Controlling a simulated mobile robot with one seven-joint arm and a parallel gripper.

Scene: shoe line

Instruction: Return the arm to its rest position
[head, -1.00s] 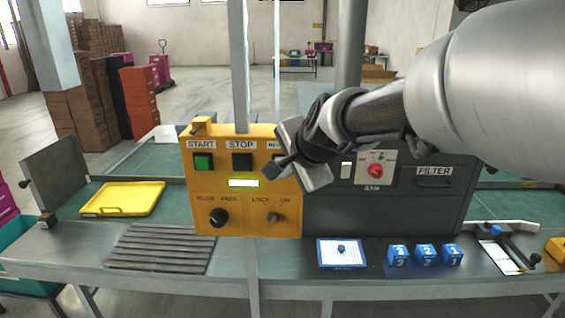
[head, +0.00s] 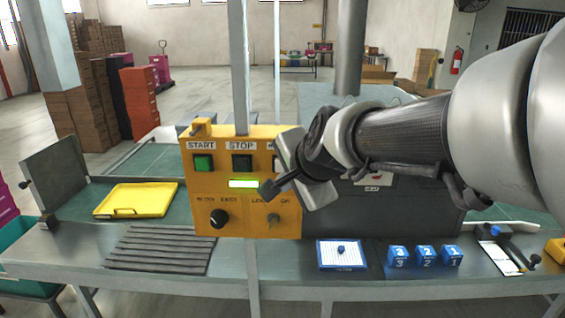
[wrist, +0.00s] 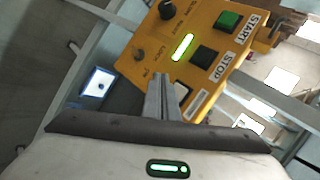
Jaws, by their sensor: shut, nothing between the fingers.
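My gripper (head: 268,188) is in front of the right part of the yellow control box (head: 210,180) in the head view. It is shut and empty. My arm reaches in from the right and hides much of the dark panel behind it. In the wrist view the shut fingers (wrist: 160,92) point toward the yellow box (wrist: 225,75), which looks tilted there. The gap between the fingertips and the box cannot be judged.
The yellow box has a green START button (head: 203,162), a dark STOP button (head: 242,162) and knobs.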

